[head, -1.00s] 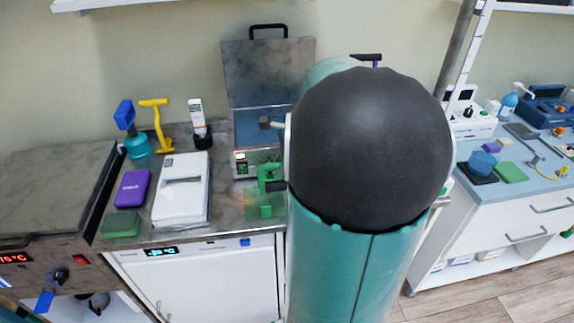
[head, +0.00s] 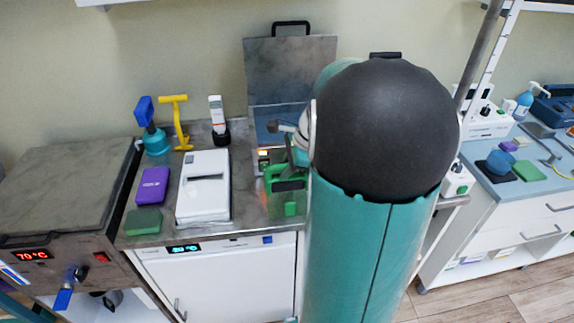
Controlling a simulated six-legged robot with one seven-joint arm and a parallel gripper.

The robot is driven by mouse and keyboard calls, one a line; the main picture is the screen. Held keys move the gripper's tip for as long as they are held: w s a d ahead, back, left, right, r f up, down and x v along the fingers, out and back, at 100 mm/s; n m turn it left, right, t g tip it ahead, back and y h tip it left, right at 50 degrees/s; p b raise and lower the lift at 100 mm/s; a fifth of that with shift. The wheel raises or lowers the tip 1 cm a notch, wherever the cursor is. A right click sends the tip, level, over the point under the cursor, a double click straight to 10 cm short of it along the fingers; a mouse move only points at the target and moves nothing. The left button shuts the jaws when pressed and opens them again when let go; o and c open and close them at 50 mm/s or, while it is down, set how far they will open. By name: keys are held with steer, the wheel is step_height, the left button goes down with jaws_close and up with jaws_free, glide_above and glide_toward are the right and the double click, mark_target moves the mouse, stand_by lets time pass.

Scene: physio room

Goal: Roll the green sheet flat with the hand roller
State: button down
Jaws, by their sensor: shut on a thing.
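My gripper (head: 294,162) is small and partly hidden beside my arm's dark round joint. It is shut on a green-framed tool (head: 283,173) with a dark bar, which appears to be the hand roller. The tool is over the counter in front of the raised metal plate. A faint green patch, seemingly the green sheet (head: 275,208), shows around and below the tool, with a brighter green piece (head: 291,209) near its front. I cannot tell whether the roller touches the sheet. The patch's right side is hidden by my arm.
A heated unit (head: 60,200) reading 70 °C stands left. A second table (head: 530,195) is right.

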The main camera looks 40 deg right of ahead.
mark_target(290, 180)
steer(key=shift+s+f, duration=0.1)
steer(key=shift+f, duration=2.8)
steer(key=shift+f, duration=0.25)
steer(key=shift+w+d, duration=0.65)
steer(key=shift+w, duration=0.3)
steer(key=shift+w+d, duration=0.7)
steer(key=shift+w, duration=0.3)
steer(key=shift+w+d, duration=0.65)
steer(key=shift+w, duration=0.3)
steer(key=shift+s+a, duration=0.65)
steer(key=shift+s, duration=0.3)
steer(key=shift+s+a, duration=0.7)
steer(key=shift+s, duration=0.3)
steer(key=shift+s+a, duration=0.65)
steer(key=shift+s, duration=0.3)
steer(key=shift+w+d, duration=0.65)
steer(key=shift+w, duration=0.3)
steer(key=shift+w+d, duration=0.7)
steer(key=shift+w, duration=0.3)
steer(key=shift+w+d, duration=0.65)
steer(key=shift+w, duration=0.3)
steer(key=shift+s+a, duration=0.1)
